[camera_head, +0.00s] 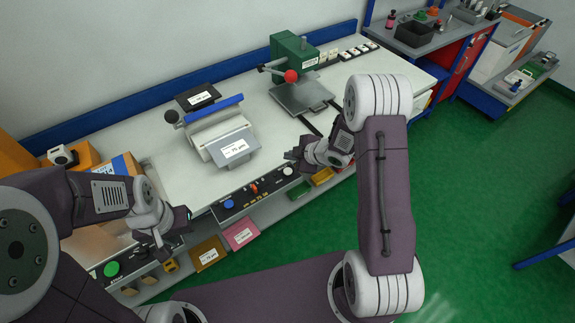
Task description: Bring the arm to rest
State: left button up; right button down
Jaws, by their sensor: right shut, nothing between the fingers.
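My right gripper (293,157) hangs over the front part of the white workbench (295,207), to the right of a grey device with a blue bar (229,142). It is shut and empty, apart from that device. My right arm bends up and over at the right of the picture. My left gripper (172,232) is at the bench's front left edge, by the control panel. Its fingers look apart, with nothing seen between them. Part of the panel behind it is hidden.
A green press with a red knob (292,56) stands at the back of the bench. Orange boxes (88,157) are at the left. A side bench (440,40) is at back right; green floor (470,190) is open at right.

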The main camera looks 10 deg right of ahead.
jog(key=shift+r, duration=0.2)
dwell(0.3)
notch_tip(320, 180, up, 13)
jog(key=a+m+t+h, duration=0.1)
jog(key=a+t, duration=0.1)
jog(key=s+d+f+m+g+h, duration=0.1)
jog(key=s+d+f+m+g, duration=0.1)
jog(key=s+m+g, duration=0.2)
jog(key=s+d+f+m+g+h, duration=0.2)
jog(key=s+m, duration=0.8)
jog(key=s, duration=0.9)
jog(key=f+g, duration=0.1)
jog(key=g, duration=0.1)
jog(key=shift+s+f+m+g+h, duration=0.3)
jog(key=shift+s+f+m, duration=0.05)
jog(key=shift+m, duration=0.05)
